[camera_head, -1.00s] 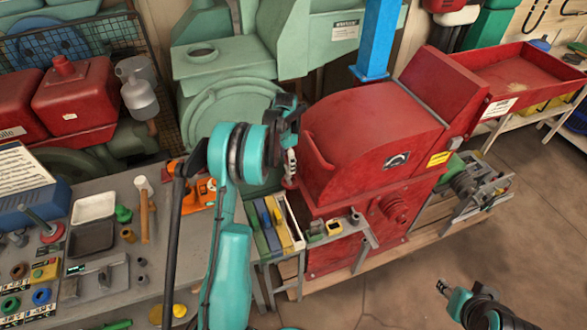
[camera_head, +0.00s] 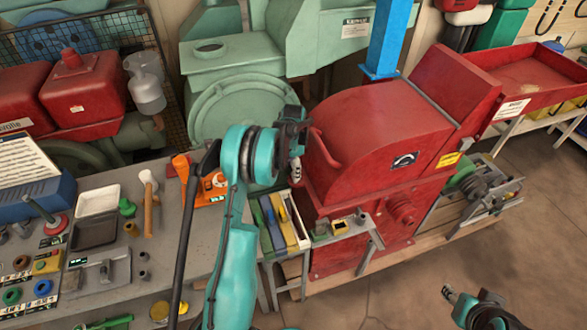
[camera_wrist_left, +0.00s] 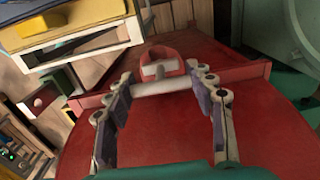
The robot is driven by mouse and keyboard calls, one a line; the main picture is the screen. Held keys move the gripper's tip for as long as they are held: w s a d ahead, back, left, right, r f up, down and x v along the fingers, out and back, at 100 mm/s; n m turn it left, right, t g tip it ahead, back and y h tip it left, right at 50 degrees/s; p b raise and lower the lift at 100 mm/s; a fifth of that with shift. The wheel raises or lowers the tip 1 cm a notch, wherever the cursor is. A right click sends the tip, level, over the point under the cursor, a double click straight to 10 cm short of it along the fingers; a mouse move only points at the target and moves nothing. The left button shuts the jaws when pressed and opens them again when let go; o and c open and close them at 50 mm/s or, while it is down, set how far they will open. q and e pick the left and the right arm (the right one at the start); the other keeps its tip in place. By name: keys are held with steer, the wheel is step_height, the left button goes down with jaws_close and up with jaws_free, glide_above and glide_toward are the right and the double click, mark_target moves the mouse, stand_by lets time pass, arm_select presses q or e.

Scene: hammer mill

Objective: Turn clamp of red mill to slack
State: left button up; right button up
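The red mill (camera_head: 370,135) stands right of centre in the head view, with a rounded hood. In the left wrist view its red surface (camera_wrist_left: 160,135) fills the lower middle. The clamp (camera_wrist_left: 160,65) shows there as a red looped handle with a pale bar (camera_wrist_left: 160,88) across its near side. My left gripper (camera_wrist_left: 160,97) is open, with one finger on each side of the bar. I cannot tell whether they touch it. In the head view my left gripper (camera_head: 295,168) is at the mill's left edge and hides the clamp. My right gripper (camera_head: 448,293) is small at the lower right.
A grey workbench (camera_head: 110,185) with several tools is at the left. A tray of coloured bars (camera_head: 280,222) stands close beside the mill. A blue post (camera_head: 388,40) rises behind it. The floor (camera_head: 400,290) at the front right is mostly clear.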

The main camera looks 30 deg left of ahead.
arm_select(q)
steer(key=shift+n, duration=0.4)
steer(key=n, duration=0.3)
steer(key=shift+n, duration=0.4)
steer(key=n, duration=0.4)
steer(key=shift+d, duration=0.1)
steer(key=n, duration=0.5)
steer(key=shift+d, duration=0.1)
steer(key=n, duration=0.4)
steer(key=shift+p, duration=0.3)
steer(key=shift+n, duration=0.3)
steer(key=o, duration=1.2)
